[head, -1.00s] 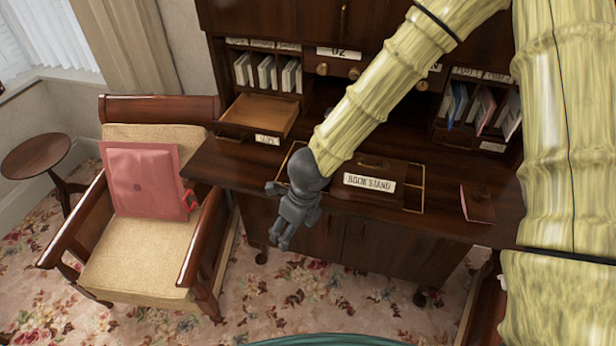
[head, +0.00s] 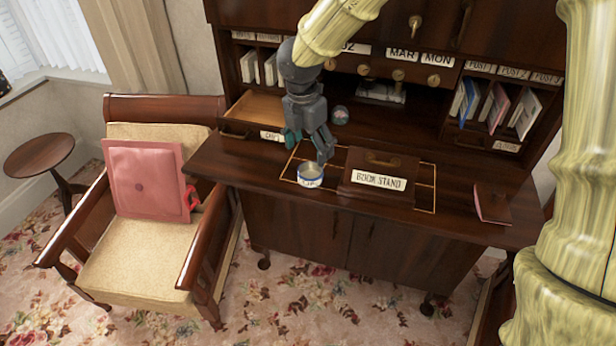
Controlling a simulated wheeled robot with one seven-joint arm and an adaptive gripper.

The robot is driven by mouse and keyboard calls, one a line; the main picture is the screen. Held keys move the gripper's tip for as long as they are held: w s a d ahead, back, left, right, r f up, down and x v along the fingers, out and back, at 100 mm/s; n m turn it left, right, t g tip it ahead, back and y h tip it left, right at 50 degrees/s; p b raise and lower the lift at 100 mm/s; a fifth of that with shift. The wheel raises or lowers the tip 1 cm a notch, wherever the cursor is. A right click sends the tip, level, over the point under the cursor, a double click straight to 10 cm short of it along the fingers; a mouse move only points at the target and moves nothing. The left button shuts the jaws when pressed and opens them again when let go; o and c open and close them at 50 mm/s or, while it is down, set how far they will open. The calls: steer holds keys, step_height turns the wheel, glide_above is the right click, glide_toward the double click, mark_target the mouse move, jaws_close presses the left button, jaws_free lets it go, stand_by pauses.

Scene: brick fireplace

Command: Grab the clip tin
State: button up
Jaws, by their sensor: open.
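A small round tin (head: 310,175), white and blue with an open top, stands on the desk inside the left part of a gold outline. I take it for the clip tin; its label is too small to read. My gripper (head: 308,150) is open and empty, pointing down just above and slightly behind the tin. It appears apart from the tin, with its fingers near the rim. A drawer (head: 262,108) with a small label stands pulled out behind and to the left.
A dark box labelled "BOOK STAND" (head: 378,178) stands just right of the tin. A small round object (head: 340,115) sits behind the gripper.

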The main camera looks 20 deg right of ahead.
mark_target(312, 177)
steer(key=f, duration=0.3)
steer(key=shift+w+d+f+p, duration=0.1)
steer(key=shift+d+f+p, duration=0.1)
steer(key=shift+p, duration=0.15)
steer(key=shift+w+d+f+p, duration=0.1)
steer(key=shift+f+p, duration=0.65)
steer(key=shift+f, duration=0.6)
steer(key=shift+w+d+f+p, duration=0.1)
steer(key=shift+f+p, duration=0.6)
steer(key=shift+f, duration=0.65)
steer(key=c, duration=0.9)
